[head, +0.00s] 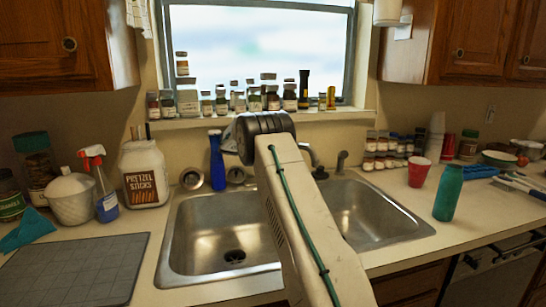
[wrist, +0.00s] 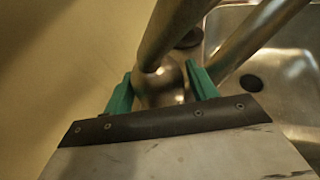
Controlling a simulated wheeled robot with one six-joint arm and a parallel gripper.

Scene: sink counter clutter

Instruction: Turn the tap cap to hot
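The tap shows in the wrist view as a rounded shiny metal cap (wrist: 160,84) with metal pipes rising from it. My gripper (wrist: 160,72) has its two green fingers on either side of the cap, one left and one right. The fingers stand apart with the cap between them; whether both press on it I cannot tell. In the head view my arm covers most of the tap. Only a dark part of the tap (head: 317,168) shows to the right of the arm. No hot or cold marking is visible.
A double steel sink (head: 185,262) lies below the window. A blue bottle (head: 217,165) stands behind it on the left. A pretzel jar (head: 144,175) is further left. A red cup (head: 419,172) and teal bottle (head: 448,193) stand right. Small jars line the sill.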

